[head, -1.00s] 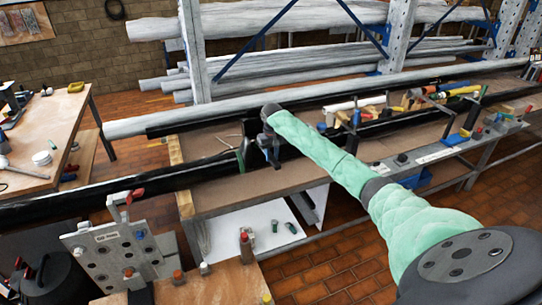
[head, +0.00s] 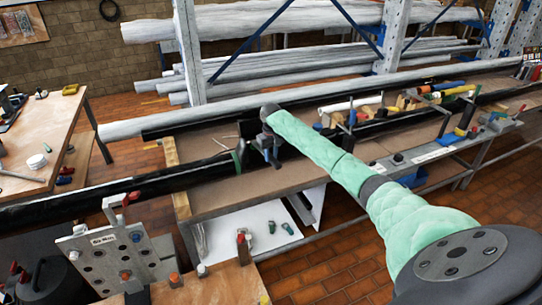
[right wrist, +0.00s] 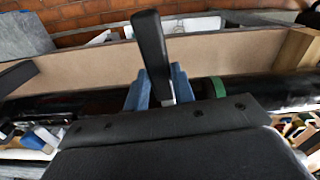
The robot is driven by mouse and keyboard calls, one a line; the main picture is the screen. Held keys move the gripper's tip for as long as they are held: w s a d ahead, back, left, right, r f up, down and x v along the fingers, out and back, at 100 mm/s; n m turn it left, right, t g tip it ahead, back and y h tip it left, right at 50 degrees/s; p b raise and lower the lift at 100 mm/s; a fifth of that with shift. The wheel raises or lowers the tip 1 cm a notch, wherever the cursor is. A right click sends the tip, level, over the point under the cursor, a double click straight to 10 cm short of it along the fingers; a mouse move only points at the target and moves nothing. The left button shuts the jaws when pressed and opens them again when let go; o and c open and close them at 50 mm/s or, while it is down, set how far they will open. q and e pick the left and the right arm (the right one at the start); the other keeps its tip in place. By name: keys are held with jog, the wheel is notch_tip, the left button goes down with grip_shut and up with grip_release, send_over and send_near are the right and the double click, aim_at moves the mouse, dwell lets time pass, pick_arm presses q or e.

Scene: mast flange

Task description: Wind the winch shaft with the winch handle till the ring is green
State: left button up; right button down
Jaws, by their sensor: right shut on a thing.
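My right arm, in a mint-green sleeve, reaches across the head view to the bench. My right gripper (head: 268,152) is at the black tube that lies along the bench. In the right wrist view its two blue fingers (right wrist: 160,88) are shut on a black handle (right wrist: 150,45), which I take for the winch handle. The handle stands up between them, leaning slightly. A green ring (right wrist: 217,87) goes around the black tube just right of the fingers. It also shows in the head view (head: 240,156). The winch shaft is hidden behind my gripper. My left gripper is not in view.
A grey plate with holes (head: 88,262) stands at the lower left by a wooden board (head: 225,284). Tools and clamps crowd the bench's right part (head: 430,100). Long grey tubes (head: 290,85) lie on the rack behind. Brick floor shows in front.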

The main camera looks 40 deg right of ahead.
jog(key=shift+r, duration=3.2)
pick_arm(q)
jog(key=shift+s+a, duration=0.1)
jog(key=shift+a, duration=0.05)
